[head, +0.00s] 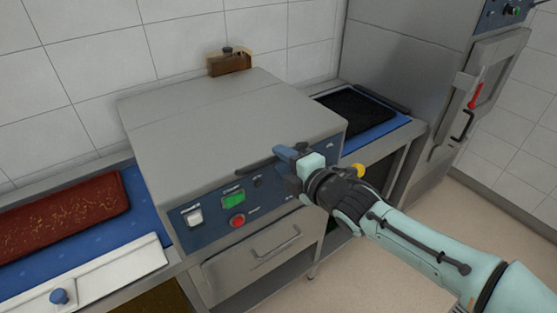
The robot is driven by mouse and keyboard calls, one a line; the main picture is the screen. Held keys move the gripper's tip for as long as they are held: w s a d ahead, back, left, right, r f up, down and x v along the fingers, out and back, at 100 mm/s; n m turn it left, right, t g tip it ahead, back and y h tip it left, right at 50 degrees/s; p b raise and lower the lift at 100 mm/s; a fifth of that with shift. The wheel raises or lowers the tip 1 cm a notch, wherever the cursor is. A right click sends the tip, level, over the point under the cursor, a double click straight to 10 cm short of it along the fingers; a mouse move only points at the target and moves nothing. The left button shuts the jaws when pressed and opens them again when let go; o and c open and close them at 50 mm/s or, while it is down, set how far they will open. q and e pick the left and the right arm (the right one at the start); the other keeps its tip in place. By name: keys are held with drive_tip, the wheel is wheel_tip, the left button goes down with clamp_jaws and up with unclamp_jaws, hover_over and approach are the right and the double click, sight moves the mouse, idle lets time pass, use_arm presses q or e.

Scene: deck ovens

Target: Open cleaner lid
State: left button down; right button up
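The cleaner (225,140) is a grey metal box-shaped machine in the middle of the head view. Its broad, flat lid (215,115) lies closed on top. A dark handle (256,168) runs along the lid's front edge. My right gripper (284,168) is at the right end of this handle, in front of the machine's front right corner. The gripper covers part of the front edge, and I cannot tell whether its fingers touch the handle or are closed on it. My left gripper is not in view.
The front panel (248,205) has a white switch, a green display and a red button, with a drawer (262,252) below. A red-brown slab (62,213) lies on a blue surface at left. A dark tray (355,107) lies at right, near a tall steel unit (412,50).

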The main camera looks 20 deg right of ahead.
drive_tip(key=shift+x, duration=1.2)
